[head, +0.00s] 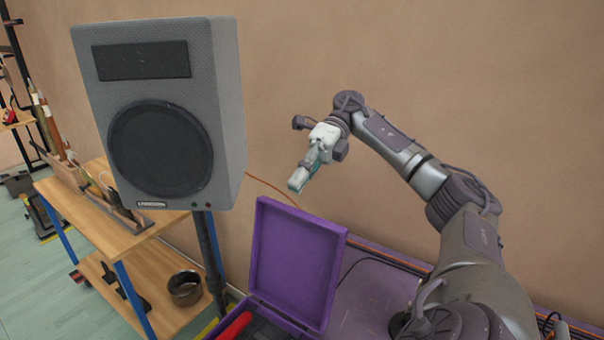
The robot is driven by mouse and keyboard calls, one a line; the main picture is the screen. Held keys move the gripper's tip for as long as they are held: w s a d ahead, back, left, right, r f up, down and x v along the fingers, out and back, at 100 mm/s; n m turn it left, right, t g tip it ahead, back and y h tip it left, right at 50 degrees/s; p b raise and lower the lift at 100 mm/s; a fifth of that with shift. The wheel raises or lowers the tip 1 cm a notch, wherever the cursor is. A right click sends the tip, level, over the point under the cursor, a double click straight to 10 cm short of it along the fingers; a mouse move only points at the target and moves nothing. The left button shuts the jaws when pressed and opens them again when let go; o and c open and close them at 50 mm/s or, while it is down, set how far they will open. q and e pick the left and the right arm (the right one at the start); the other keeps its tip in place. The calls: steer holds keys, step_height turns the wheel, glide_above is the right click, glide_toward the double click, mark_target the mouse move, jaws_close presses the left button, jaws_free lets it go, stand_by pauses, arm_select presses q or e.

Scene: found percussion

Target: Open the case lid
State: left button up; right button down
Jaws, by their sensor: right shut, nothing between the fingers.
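The purple case (270,311) sits at the bottom centre. Its lid (297,262) stands raised and upright, with its inner face showing. Something red and dark lies inside the case base, which is cut off by the bottom edge of the picture. My right gripper (297,182) is shut and empty. It is in the air above the lid, apart from it, in front of the tan wall. My left gripper is not in view.
A grey loudspeaker (160,115) on a dark pole stands left of my right gripper. A wooden shelf unit (95,232) with a metal pot (186,288) stands at the left. A purple surface (370,305) extends right of the case. An orange cable runs along the wall.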

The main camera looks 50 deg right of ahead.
steer(key=w+d+n+h+p, duration=0.4)
steer(key=d+n+h+p, duration=0.7)
steer(key=n, duration=0.6)
steer(key=s+a+f+y+p, duration=0.1)
steer(key=a+f+p, duration=0.1)
steer(key=a+f, duration=0.4)
step_height(320, 180, down, 3)
steer(key=shift+s+a+r+t, duration=0.1)
steer(key=shift+s+a+t, duration=0.15)
steer(key=shift+a+t, duration=0.05)
